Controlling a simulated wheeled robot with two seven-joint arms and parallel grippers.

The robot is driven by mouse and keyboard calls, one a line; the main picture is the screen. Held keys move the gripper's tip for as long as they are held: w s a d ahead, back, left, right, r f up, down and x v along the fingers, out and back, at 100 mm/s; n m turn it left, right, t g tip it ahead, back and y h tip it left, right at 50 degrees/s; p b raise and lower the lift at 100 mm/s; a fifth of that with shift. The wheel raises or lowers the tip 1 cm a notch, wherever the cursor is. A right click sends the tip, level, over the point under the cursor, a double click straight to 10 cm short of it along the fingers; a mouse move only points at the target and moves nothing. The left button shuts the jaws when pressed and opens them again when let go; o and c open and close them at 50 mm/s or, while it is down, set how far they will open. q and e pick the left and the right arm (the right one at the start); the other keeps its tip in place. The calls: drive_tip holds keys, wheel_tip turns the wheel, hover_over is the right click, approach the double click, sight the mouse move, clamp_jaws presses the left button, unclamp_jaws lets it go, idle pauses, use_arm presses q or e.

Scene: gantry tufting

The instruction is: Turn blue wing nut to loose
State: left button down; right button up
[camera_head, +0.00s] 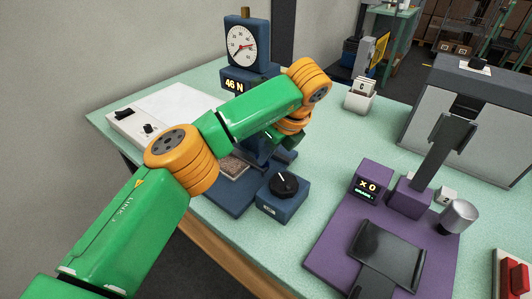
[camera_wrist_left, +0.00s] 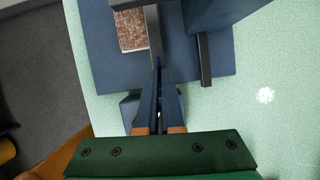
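The blue wing nut is not distinguishable in either view; my arm and fingers cover the lower part of the blue force gauge stand (camera_head: 222,192). My left arm reaches across that stand, and the hand is mostly hidden behind the arm in the head view. In the left wrist view, my left gripper (camera_wrist_left: 159,80) has its two fingers close together, pointing at the stand's blue parts (camera_wrist_left: 108,62). Whether the fingers hold anything is unclear. A brown sample patch (camera_wrist_left: 129,30) lies on the stand's base. My right gripper is not in view.
A dial gauge (camera_head: 243,45) reading 46 N tops the stand. A blue box with a black knob (camera_head: 284,184) sits at its front. A purple device (camera_head: 335,245) stands right, a white panel (camera_head: 130,118) left. Green table (camera_head: 340,140) between is partly clear.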

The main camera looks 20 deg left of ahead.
use_arm(q)
drive_tip(key=c, duration=1)
unclamp_jaws()
drive_tip(key=shift+c, duration=0.2)
drive_tip(key=p+v, duration=0.1)
drive_tip(key=v, duration=0.6)
